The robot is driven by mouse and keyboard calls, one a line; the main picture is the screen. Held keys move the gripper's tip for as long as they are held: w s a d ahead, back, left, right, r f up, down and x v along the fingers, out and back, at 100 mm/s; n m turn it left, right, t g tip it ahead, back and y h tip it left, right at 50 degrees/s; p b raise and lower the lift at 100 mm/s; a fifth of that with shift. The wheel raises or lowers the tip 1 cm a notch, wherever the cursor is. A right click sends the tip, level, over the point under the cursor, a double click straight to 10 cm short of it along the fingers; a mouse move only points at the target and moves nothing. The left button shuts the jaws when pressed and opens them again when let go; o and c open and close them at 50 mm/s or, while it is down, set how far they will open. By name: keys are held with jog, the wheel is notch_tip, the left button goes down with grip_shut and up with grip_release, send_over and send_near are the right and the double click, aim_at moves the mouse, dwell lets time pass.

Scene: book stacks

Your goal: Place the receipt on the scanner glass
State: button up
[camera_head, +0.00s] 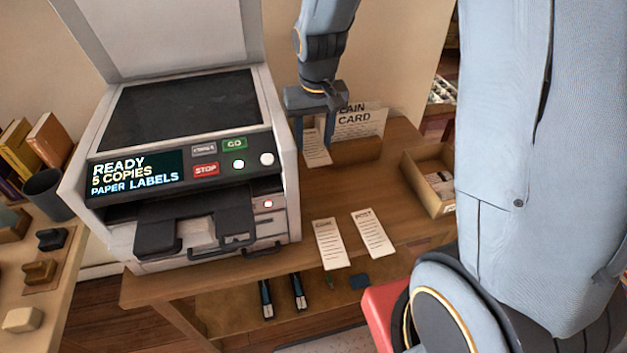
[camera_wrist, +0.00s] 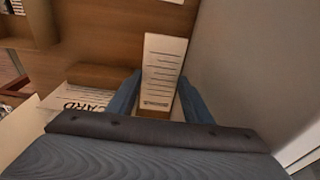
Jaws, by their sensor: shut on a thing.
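My gripper (camera_head: 315,118) points down just right of the copier and is shut on a white paper slip, the receipt (camera_head: 316,152). In the wrist view the receipt (camera_wrist: 163,62) with printed lines stands out between the two fingers. The copier's lid (camera_head: 165,35) is raised and its dark scanner glass (camera_head: 185,108) is bare. The glass lies to the left of my gripper. The copier's panel reads READY, 5 COPIES, PAPER LABELS.
Two more printed slips, one on the left (camera_head: 331,243) and one on the right (camera_head: 372,234), lie on the wooden table (camera_head: 300,205). A card sign (camera_head: 362,122) stands behind my gripper. An open box (camera_head: 430,190) sits at the right. The copier's side wall is close to my gripper.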

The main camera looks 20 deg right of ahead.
aim_at(313, 189)
notch_tip(313, 189, down, 15)
jog(key=shift+f+p, duration=0.1)
jog(key=shift+p, duration=0.35)
jog(key=shift+f, duration=0.1)
jog(key=o, duration=1)
